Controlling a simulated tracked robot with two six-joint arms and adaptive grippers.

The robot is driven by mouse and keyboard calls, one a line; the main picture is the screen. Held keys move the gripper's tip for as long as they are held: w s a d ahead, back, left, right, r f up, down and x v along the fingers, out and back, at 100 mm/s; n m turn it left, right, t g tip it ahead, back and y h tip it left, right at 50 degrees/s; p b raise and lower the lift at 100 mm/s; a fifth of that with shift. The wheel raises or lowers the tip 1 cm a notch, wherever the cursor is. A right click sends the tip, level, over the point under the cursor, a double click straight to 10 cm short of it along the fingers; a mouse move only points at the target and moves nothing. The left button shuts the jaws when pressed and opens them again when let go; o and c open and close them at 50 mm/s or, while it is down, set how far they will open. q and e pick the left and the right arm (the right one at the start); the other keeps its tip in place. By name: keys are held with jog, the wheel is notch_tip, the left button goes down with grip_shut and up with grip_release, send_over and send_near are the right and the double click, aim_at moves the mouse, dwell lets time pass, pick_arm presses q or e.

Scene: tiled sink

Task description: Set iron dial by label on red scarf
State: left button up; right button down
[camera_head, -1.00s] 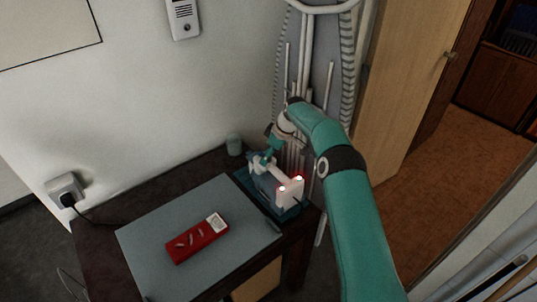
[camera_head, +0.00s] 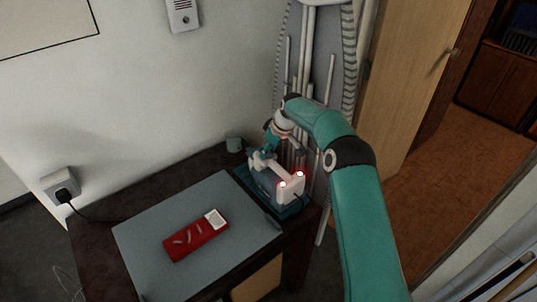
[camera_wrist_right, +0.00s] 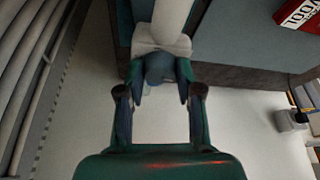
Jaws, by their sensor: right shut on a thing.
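The red scarf (camera_head: 185,243) lies folded on the grey-blue mat with a white label (camera_head: 216,219) at its upper right end. In the right wrist view the label (camera_wrist_right: 298,12) is cut off by the frame, and its print is only partly visible. The iron (camera_head: 266,184), blue-grey with a white handle (camera_head: 278,170), rests on a teal base at the table's right side. My right gripper (camera_head: 258,158) is at the iron's far end. In the wrist view its fingers (camera_wrist_right: 160,85) are shut on the round blue-grey dial (camera_wrist_right: 160,68). Dial markings cannot be read. My left gripper is not in view.
The mat (camera_head: 150,235) covers most of the dark table. An ironing board (camera_head: 315,60) leans on the wall at the right. A wall socket (camera_head: 62,186) with a plugged cord is at the left.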

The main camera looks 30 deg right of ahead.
jog(key=shift+a+f+m+h+b, duration=0.1)
jog(key=shift+m+h+b, duration=0.2)
jog(key=shift+m+b, duration=0.45)
jog(key=m+h+b, duration=0.1)
jog(key=m, duration=0.3)
jog(key=shift+a, duration=0.1)
jog(key=shift+m+h+b, duration=0.7)
jog(key=shift+m, duration=0.55)
jog(key=shift+w+a+m+g+h+b, duration=0.1)
jog(key=shift+m+g+h+b, duration=0.3)
jog(key=shift+m, duration=1)
jog(key=shift+r, duration=0.2)
jog(key=c, duration=0.7)
grip_release()
jog(key=shift+c, duration=0.2)
